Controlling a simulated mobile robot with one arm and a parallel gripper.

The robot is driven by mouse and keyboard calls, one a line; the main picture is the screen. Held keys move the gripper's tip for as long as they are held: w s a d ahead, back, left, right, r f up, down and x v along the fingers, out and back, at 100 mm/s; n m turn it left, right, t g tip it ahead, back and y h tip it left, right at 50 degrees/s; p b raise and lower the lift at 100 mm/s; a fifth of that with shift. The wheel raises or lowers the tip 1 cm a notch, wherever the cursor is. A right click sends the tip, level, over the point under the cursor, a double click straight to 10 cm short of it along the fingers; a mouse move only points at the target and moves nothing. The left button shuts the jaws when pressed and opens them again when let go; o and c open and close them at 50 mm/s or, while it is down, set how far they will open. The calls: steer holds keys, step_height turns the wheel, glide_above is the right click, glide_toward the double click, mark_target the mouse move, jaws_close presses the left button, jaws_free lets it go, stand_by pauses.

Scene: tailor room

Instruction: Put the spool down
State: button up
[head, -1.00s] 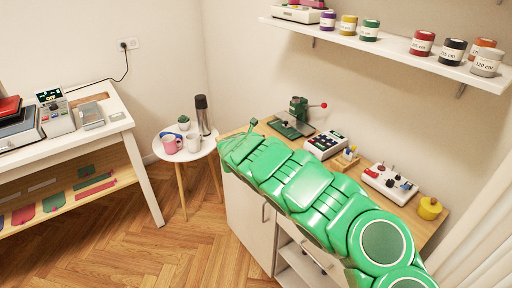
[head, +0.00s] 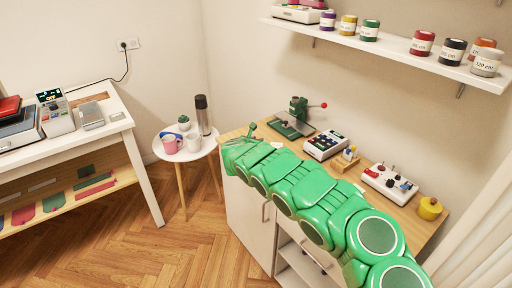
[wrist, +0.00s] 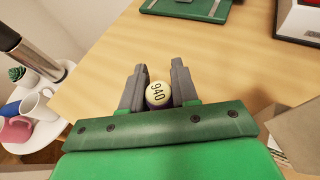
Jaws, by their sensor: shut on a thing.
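My gripper (wrist: 159,78) is shut on a small spool (wrist: 159,95) in the wrist view. The spool has a cream round face marked 940 and a dark purple edge, and sits between the two grey fingers. The wooden worktop (wrist: 105,75) shows below and beyond it; I cannot tell whether the spool touches it. In the head view my green arm reaches over the left end of the worktop (head: 410,199), and its end hides the spool there.
A green press (head: 297,115), a button box (head: 325,145) and a white control box (head: 390,184) stand along the worktop's back. A yellow pot (head: 429,209) is at its right end. A round side table (head: 187,152) with mugs and a flask stands left.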

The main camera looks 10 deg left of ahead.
steer(key=shift+f, duration=1.4)
steer(key=shift+f, duration=0.1)
steer(key=o, duration=1)
steer(key=shift+f, duration=0.1)
